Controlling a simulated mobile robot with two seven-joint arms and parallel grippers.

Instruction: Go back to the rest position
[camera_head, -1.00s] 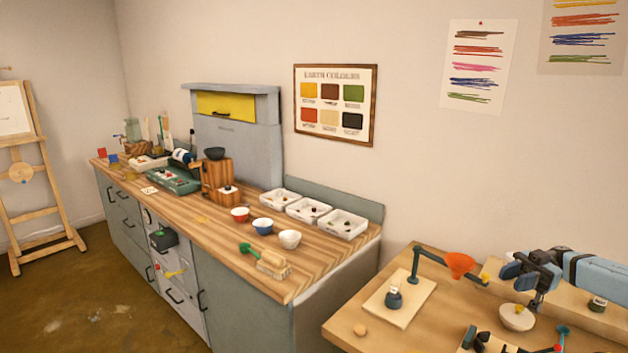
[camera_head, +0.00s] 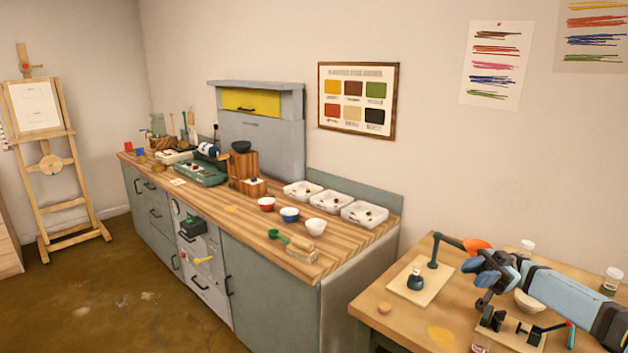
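My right gripper (camera_head: 482,284) reaches in from the right on its light-blue forearm, over the right-hand wooden table (camera_head: 395,326). It hangs in front of the orange funnel on its dark stand and the pale bowl (camera_head: 526,303), hiding part of both. I see nothing held in it, but its fingers overlap in this view, so I cannot tell whether they are open or shut. My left gripper is out of view.
On the right table are the funnel (camera_head: 478,244), a dark flask (camera_head: 415,280) on a board, an egg-like object (camera_head: 384,308), a yellow patch (camera_head: 440,336) and jars (camera_head: 611,279). The long workbench (camera_head: 250,222) holds small bowls (camera_head: 289,214) and white trays (camera_head: 364,214). An easel (camera_head: 52,162) stands left.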

